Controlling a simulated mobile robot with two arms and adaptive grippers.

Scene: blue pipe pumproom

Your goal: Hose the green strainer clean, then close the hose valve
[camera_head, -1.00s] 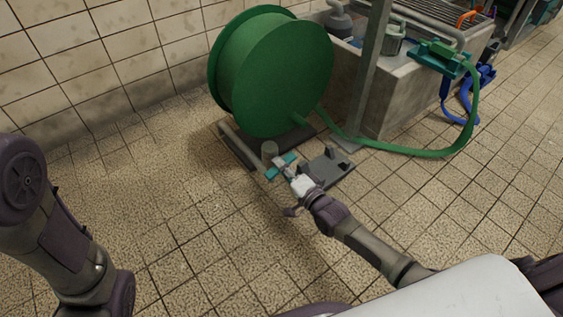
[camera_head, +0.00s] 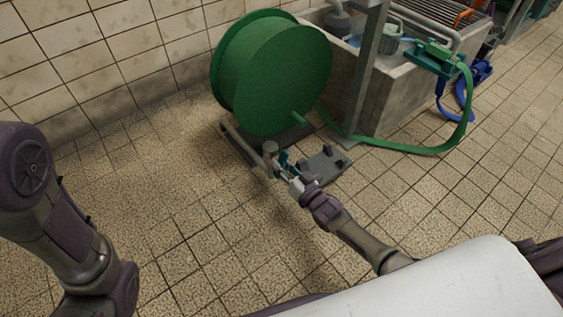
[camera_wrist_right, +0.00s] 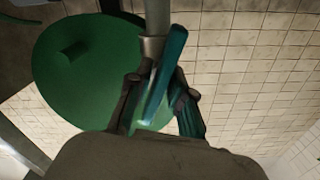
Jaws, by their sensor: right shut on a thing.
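The hose valve has a teal handle (camera_head: 283,159) on a grey pipe (camera_head: 247,148) low beside the hose reel. My right gripper (camera_head: 287,170) is shut on this handle. In the right wrist view the teal handle (camera_wrist_right: 168,70) stands between the two fingers, near the pipe (camera_wrist_right: 156,25). A green hose nozzle (camera_head: 437,52) sits in a teal holder on the basin's edge. A pale blue streak shows between it and a grey-green bucket-like thing (camera_head: 389,46), perhaps the strainer. Post and distance hide its details. My left arm shows at left, its gripper out of view.
The big green hose reel (camera_head: 275,80) stands by the tiled wall. Its green hose (camera_head: 410,150) runs over the floor up to the basin (camera_head: 395,100). A grey plate (camera_head: 325,166) lies right of the valve. A blue hose (camera_head: 463,97) hangs further right. The left floor is clear.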

